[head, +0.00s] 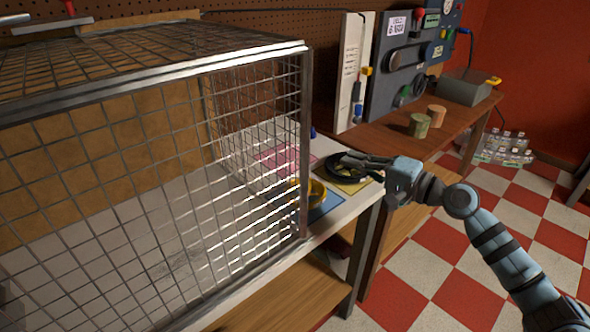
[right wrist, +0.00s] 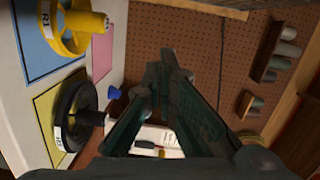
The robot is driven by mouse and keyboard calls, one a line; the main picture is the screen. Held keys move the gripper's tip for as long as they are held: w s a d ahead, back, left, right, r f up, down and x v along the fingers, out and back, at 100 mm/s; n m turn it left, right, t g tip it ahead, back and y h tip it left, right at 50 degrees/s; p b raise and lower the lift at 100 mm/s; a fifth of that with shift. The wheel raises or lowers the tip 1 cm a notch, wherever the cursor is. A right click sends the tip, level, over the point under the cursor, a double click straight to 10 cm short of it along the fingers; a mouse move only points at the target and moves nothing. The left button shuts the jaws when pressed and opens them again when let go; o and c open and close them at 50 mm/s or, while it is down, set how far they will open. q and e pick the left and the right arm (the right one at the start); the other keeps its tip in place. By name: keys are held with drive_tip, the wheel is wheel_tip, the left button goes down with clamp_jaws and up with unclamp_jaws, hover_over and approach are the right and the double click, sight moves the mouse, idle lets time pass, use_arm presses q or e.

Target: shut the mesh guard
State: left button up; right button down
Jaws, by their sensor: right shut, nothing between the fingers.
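The mesh guard (head: 306,120) is a big wire cage with a metal frame on the white bench top, filling the left of the head view. Mesh covers its front, top and right side. The front mesh appears to hang down close to the bench's front edge; its lower left is cut off, and I cannot tell whether it is fully shut. My right gripper (head: 350,161) is shut and empty, to the right of the guard and apart from it, by the black wheel. Its closed fingers also show in the right wrist view (right wrist: 160,85). My left gripper is not in view.
A yellow wheel (right wrist: 75,28) sits on a blue square, a black wheel (right wrist: 68,108) on a yellow square, both beside the guard. Two cylinders (head: 419,125) stand on the wooden bench behind. A control panel (head: 410,55) and pegboard line the back.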

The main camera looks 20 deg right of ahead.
drive_tip(key=w+a+r+y+p, duration=0.1)
drive_tip(key=w+a, duration=0.1)
drive_tip(key=a, duration=0.4)
drive_tip(key=w+a+r+y+p, duration=0.1)
drive_tip(key=w+a+p, duration=0.1)
drive_tip(key=a, duration=0.4)
drive_tip(key=shift+w+r, duration=0.3)
drive_tip(key=shift+w, duration=0.1)
drive_tip(key=shift+m+p, duration=0.3)
